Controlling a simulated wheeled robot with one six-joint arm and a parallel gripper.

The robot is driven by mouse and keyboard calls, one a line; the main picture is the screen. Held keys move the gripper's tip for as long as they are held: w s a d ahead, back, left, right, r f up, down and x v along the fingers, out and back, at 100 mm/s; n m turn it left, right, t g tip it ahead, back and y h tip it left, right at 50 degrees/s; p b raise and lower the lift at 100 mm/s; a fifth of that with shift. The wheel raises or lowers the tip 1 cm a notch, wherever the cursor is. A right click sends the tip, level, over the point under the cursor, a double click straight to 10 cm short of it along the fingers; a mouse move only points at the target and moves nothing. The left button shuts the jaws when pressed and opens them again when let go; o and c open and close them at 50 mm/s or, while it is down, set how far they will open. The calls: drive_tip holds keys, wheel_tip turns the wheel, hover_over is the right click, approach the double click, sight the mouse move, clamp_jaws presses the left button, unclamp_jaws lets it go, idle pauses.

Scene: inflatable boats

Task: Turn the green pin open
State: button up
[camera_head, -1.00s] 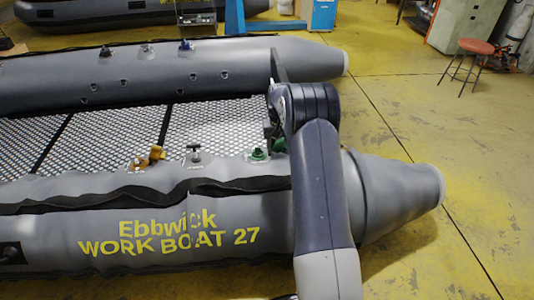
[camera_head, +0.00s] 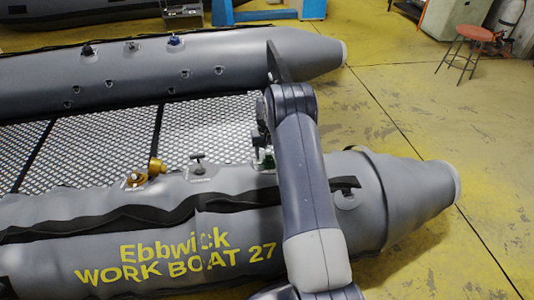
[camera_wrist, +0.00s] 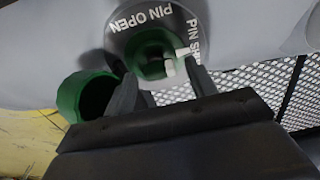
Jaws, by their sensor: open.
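The green pin (camera_wrist: 150,58) sits in a round recess in a grey plate marked "PIN OPEN" and "PIN SH…", the rest of that word being hidden. A green cap (camera_wrist: 88,96) hangs open beside it on the left in the wrist view. My gripper (camera_wrist: 160,72) is open, with its dark fingers reaching to the valve's near edge. Small white parts show in the recess; I cannot tell whether they belong to the pin, or whether the fingers touch it. In the head view, the green valve (camera_head: 265,158) is partly hidden by my arm.
The grey tube (camera_head: 235,225) lettered "Ebbwick WORK BOAT 27" carries a yellow valve (camera_head: 155,170) and a dark T-shaped fitting (camera_head: 198,160) left of the green one. The far tube (camera_head: 130,70) lies behind. A red stool (camera_head: 473,36) stands on the yellow floor at right.

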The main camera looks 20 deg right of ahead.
drive_tip(key=shift+f, duration=0.1)
drive_tip(key=shift+c, duration=0.5)
drive_tip(key=c, duration=0.9)
drive_tip(key=shift+n, duration=0.3)
drive_tip(key=n, duration=0.3)
drive_tip(key=shift+d+n+y, duration=0.1)
drive_tip(key=shift+n+y, duration=0.2)
drive_tip(key=shift+y, duration=0.1)
drive_tip(key=n+y+b, duration=0.1)
drive_tip(key=n, duration=0.3)
drive_tip(key=shift+s, duration=0.1)
drive_tip(key=n, duration=0.4)
drive_tip(key=shift+d+n+g+b, duration=0.15)
drive_tip(key=shift+n+g+b, duration=0.25)
drive_tip(key=shift+d+n+g+y, duration=0.1)
drive_tip(key=shift+n+g+y, duration=0.35)
drive_tip(key=shift+n, duration=1.85)
